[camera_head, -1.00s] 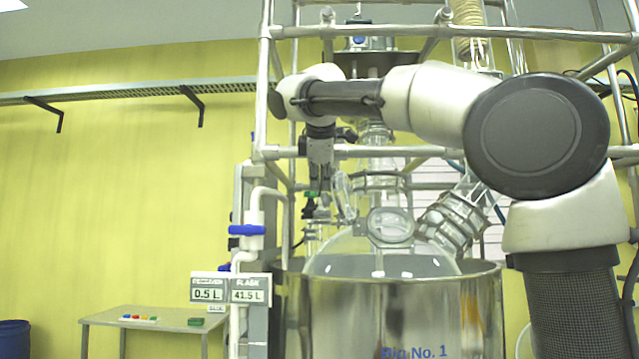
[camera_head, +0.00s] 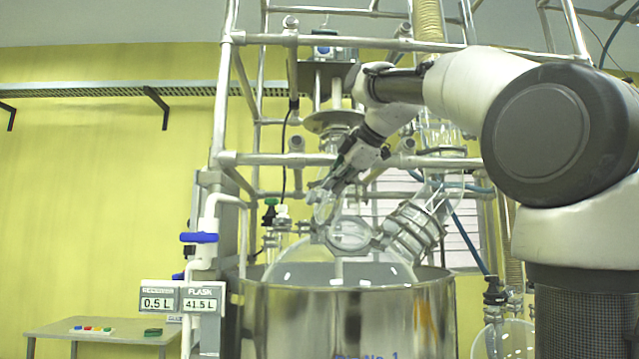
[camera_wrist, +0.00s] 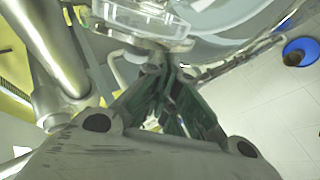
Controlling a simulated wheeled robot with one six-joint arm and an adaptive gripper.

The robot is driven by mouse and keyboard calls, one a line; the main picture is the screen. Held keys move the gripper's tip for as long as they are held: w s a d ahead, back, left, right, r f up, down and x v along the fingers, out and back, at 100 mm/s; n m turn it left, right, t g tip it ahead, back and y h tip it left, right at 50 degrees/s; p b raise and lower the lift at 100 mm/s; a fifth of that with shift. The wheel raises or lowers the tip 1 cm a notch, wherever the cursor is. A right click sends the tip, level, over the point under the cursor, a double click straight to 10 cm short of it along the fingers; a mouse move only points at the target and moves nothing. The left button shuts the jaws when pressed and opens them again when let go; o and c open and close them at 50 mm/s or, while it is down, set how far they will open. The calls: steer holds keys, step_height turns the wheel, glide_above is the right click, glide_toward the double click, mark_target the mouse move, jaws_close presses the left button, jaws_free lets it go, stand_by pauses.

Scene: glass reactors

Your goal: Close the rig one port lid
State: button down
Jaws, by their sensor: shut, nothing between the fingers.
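The rig one glass flask (camera_head: 300,272) sits in a shiny metal vessel (camera_head: 350,312). Its round port (camera_head: 350,233) faces forward on the flask's shoulder. A clear glass piece, apparently the lid (camera_head: 322,207), stands raised at the port's left edge; its outline is hard to make out. My gripper (camera_head: 331,187) is shut and empty, slanting down to the left, its tips close to the raised glass. In the wrist view my dark green fingers (camera_wrist: 166,72) are together just below a clear glass rim (camera_wrist: 150,30). I cannot tell whether they touch it.
Metal frame bars (camera_head: 310,159) surround the flask. A clamped glass neck (camera_head: 415,230) is right of the port. A low table (camera_head: 115,328) stands farther left.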

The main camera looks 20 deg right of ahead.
steer(key=w+d+f+n+y, duration=0.1)
steer(key=d+f+y, duration=0.1)
steer(key=d, duration=0.5)
steer(key=w+d+f+n+y, duration=0.1)
steer(key=d+f+y, duration=0.2)
steer(key=d, duration=0.4)
steer(key=shift+w+d+f, duration=0.2)
steer(key=shift+w+f, duration=0.1)
steer(key=shift+f, duration=0.1)
